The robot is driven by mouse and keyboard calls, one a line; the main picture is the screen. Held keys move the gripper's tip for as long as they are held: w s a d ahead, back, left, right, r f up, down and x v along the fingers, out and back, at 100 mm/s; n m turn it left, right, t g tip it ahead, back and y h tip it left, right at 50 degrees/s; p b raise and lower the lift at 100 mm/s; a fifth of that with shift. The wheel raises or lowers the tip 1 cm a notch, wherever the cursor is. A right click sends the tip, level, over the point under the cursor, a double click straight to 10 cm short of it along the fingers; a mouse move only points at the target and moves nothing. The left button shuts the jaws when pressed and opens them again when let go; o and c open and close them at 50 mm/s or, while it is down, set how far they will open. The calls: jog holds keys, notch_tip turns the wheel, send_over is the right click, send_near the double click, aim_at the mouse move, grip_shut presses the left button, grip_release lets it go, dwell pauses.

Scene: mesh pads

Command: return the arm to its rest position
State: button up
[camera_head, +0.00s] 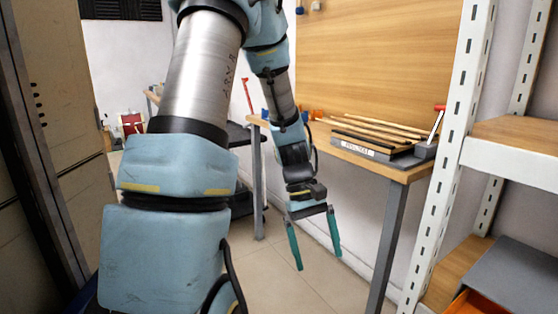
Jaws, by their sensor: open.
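My arm (200,75) rises in the left-middle foreground, bends over at the top of the picture and comes down further away. My gripper (316,253) hangs at the end of it with its two green fingers pointing down. The fingers are apart, with only floor and wall seen between them, so it is open and empty. It hangs in front of the workbench, below the level of its top, and touches nothing that I can see. The upper bend of the arm is cut off by the frame's top edge.
A wooden workbench (398,173) with a grey tray of rods (372,150) stands right of my gripper. A white metal shelf rack (446,170) stands at the right. Tall cabinets (62,110) stand at the left. A dark cart (245,150) is behind my arm. The tiled floor (268,285) below is clear.

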jog(key=a+r+m+t+y, duration=0.1)
jog(key=a+r+m+t, duration=0.15)
jog(key=a, duration=0.45)
jog(key=a+r+m+t+y, duration=0.2)
jog(key=a+r+t, duration=0.15)
jog(key=a, duration=0.45)
notch_tip(320, 180, up, 20)
jog(key=p, duration=2)
jog(key=shift+f, duration=0.25)
